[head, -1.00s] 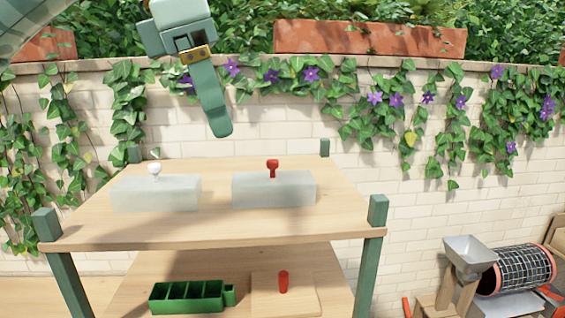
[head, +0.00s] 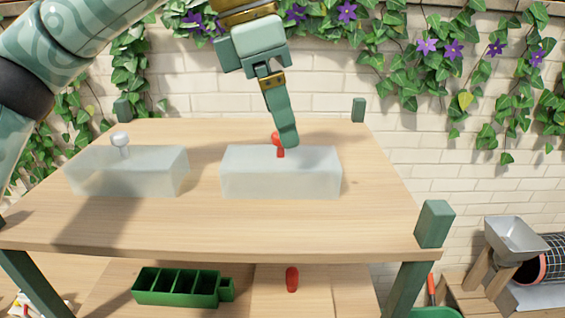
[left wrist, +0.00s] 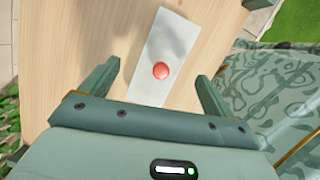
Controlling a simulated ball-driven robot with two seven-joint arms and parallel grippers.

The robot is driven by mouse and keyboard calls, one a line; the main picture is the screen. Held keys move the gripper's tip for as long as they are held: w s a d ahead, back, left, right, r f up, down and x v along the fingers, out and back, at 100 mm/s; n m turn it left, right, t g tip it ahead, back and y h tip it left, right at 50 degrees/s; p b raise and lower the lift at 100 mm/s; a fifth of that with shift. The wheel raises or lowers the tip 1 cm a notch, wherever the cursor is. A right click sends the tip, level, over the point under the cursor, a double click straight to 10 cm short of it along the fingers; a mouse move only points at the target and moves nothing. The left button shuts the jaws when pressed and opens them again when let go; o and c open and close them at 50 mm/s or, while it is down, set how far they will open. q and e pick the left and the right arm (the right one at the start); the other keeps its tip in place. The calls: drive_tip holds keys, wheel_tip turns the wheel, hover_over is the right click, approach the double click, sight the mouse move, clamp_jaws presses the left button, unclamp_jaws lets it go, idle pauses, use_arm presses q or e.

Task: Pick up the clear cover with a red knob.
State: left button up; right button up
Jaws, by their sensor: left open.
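The clear cover with a red knob (head: 280,172) sits on the upper wooden shelf, right of its middle. Its red knob (head: 279,150) is partly hidden in the head view behind a finger of my left gripper (head: 286,140). In the left wrist view the red knob (left wrist: 161,70) shows from above on the cover (left wrist: 165,42), between and beyond the fingers of my open left gripper (left wrist: 158,88). The gripper holds nothing. I cannot tell if a finger touches the knob. My right gripper is not in view.
Another clear cover with a white knob (head: 128,172) stands to the left on the same shelf (head: 210,228). Below are a green compartment tray (head: 178,287) and a red-handled thing (head: 292,279). A corner post (head: 434,224) rises at right. A brick wall (head: 500,185) stands behind.

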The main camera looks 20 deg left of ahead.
sight(284, 151)
use_arm(q)
drive_tip(key=x, duration=0.2)
drive_tip(key=shift+f+p, duration=0.3)
drive_tip(key=f, duration=0.1)
drive_tip(key=f+p, duration=0.1)
drive_tip(key=f, duration=0.1)
drive_tip(key=shift+s+d+f, duration=0.15)
drive_tip(key=shift+s+d, duration=0.05)
drive_tip(key=shift+d, duration=0.05)
drive_tip(key=shift+w+f, duration=0.2)
drive_tip(key=shift+f, duration=0.05)
drive_tip(key=shift+w, duration=0.1)
drive_tip(key=c, duration=1.1)
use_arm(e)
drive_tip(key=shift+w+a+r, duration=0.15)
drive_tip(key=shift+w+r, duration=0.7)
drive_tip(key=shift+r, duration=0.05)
